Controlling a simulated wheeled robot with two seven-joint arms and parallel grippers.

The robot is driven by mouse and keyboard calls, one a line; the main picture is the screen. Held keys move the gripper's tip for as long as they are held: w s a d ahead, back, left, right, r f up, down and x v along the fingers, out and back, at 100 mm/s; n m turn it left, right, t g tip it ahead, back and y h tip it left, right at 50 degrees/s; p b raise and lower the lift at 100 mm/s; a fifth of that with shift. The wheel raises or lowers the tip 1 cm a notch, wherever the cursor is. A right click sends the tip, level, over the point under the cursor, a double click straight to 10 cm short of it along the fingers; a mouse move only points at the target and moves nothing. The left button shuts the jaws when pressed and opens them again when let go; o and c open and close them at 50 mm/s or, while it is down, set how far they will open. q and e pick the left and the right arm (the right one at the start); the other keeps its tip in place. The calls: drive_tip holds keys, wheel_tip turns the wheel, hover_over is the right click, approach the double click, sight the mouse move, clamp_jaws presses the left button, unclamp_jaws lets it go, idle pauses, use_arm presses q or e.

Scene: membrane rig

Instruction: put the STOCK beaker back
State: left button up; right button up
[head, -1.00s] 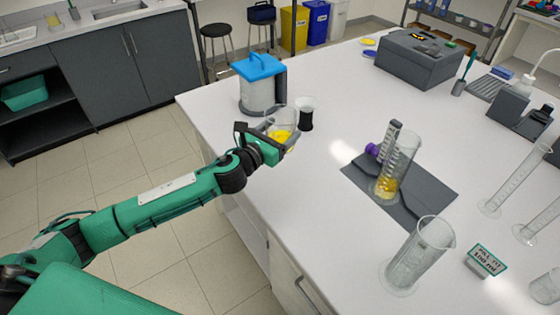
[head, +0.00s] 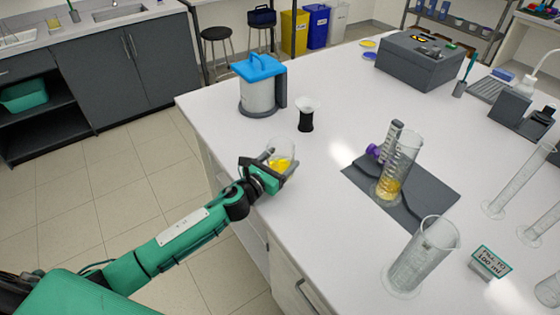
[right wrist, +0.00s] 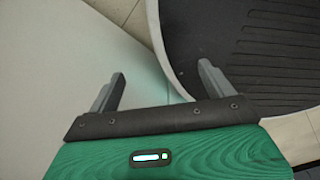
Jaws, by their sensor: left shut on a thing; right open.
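A clear beaker with yellow liquid (head: 281,156) is in my left gripper (head: 276,170), whose fingers are shut around it. It looks about upright, near the left edge of the white bench (head: 325,215). I cannot tell whether its base touches the bench, and no STOCK label is readable on it. My right gripper (right wrist: 162,75) is open and empty in the right wrist view; it is out of sight in the head view.
A blue-lidded jug (head: 260,88) and a black-and-white cup (head: 306,115) stand behind the beaker. An empty cylinder (head: 418,260) and a "fill to 100 ml" sign (head: 490,262) are at front right.

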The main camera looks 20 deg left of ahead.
use_arm(q)
drive_tip(key=shift+f, duration=0.2)
drive_tip(key=o, duration=1.2)
drive_tip(key=shift+r, duration=0.1)
drive_tip(key=shift+r, duration=0.2)
drive_tip(key=b+v, duration=0.1)
drive_tip(key=v, duration=0.4)
drive_tip(key=b+v, duration=0.1)
drive_tip(key=v, duration=0.4)
drive_tip(key=shift+s+f, duration=0.15)
drive_tip(key=shift+f, duration=0.05)
drive_tip(key=shift+b+v, duration=0.35)
drive_tip(key=shift+v, duration=0.55)
drive_tip(key=shift+r, duration=0.2)
